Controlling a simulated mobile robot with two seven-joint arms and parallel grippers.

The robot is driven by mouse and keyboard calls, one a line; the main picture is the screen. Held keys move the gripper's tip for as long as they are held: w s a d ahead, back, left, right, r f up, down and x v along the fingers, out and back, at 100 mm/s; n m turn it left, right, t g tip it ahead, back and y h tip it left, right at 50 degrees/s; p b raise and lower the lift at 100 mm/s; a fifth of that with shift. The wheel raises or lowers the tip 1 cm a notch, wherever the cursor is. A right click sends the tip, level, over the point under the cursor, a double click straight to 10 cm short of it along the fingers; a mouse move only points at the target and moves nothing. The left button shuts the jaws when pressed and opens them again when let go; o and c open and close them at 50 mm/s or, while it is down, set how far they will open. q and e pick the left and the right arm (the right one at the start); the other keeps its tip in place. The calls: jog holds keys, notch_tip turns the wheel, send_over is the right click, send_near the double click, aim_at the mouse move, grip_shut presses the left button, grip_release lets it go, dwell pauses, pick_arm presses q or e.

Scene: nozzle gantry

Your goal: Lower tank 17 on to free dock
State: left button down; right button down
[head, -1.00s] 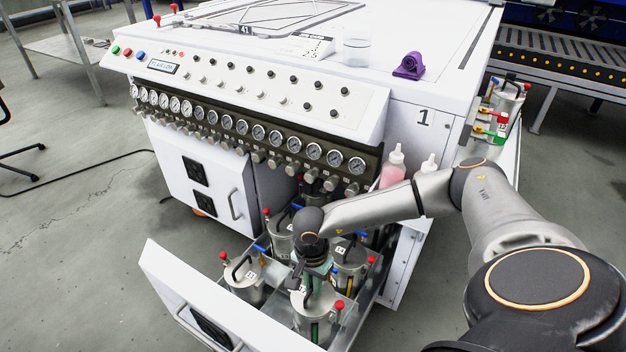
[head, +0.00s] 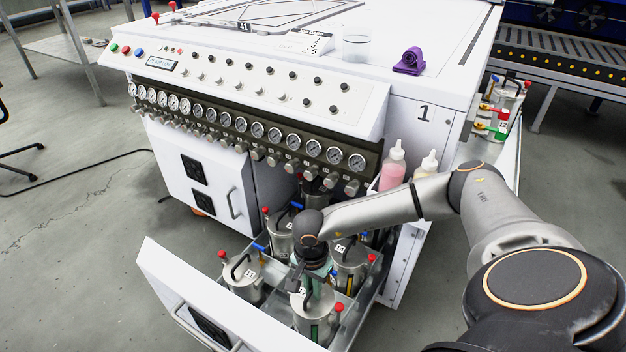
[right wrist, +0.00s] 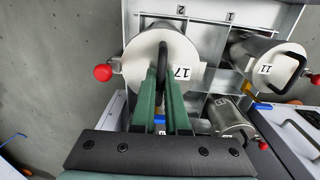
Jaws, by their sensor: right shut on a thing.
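Tank 17 (head: 308,318) is a silver cylinder with a red knob, upright at the front of the pulled-out drawer. In the right wrist view its pale lid and "17" label (right wrist: 183,73) face me. My right gripper (head: 314,280) is shut on its black loop handle; the green fingers (right wrist: 163,103) straddle the handle in the right wrist view. The tank is over the drawer bay marked 2 (right wrist: 181,10). Its base is hidden, so I cannot tell whether it touches the drawer floor. My left gripper is not in view.
Other tanks stand in the drawer: one at left (head: 243,277), one at right (head: 350,265), one behind (head: 280,236). The drawer's white front panel (head: 190,290) is close by. Bottles (head: 393,172) stand beside the cabinet. The bay marked 1 (right wrist: 231,17) lies beside bay 2.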

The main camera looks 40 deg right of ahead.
aim_at(312, 300)
jog(key=shift+w+f+b, duration=0.15)
jog(key=shift+f+b, duration=0.15)
jog(key=shift+f, duration=0.05)
dwell(0.4)
jog(key=shift+f+b, duration=0.65)
jog(key=shift+f, duration=0.5)
jog(key=shift+f+b, duration=1)
jog(key=shift+f, duration=0.15)
dwell(0.5)
